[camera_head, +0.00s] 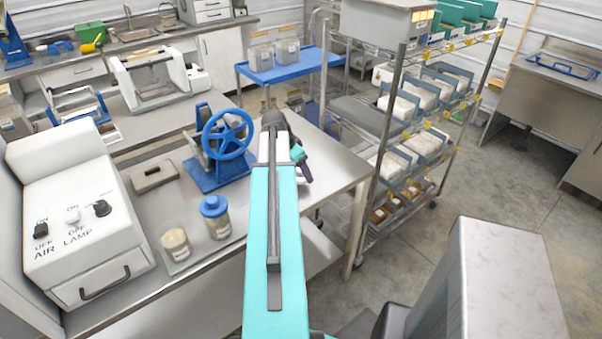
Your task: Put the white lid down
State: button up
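My turquoise arm reaches up the middle of the view, over the front of the metal bench (334,178). Its far end, with a dark joint and a small turquoise and dark part, is near the blue handwheel. My gripper's fingers cannot be made out there, so I cannot see whether they hold anything. No separate white lid can be made out. A jar with a pale cream top (175,242) stands upright on a tray on the bench, left of my arm. I cannot tell whether that top is a lid or the contents. A blue-lidded jar (215,217) stands beside it.
A blue handwheel device (228,134) stands close left of my arm's far end. A white box with switches (72,215) fills the bench's left. A small grey block (154,175) lies between. A wire shelf rack (388,130) stands right of the bench.

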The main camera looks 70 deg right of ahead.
aim_at(301, 175)
jog(key=shift+w+d, duration=0.15)
jog(key=shift+d, duration=0.6)
jog(key=shift+f, duration=0.15)
jog(key=shift+f+p, duration=1.1)
jog(key=shift+f, duration=0.55)
jog(key=shift+f, duration=0.15)
jog(key=o, duration=1)
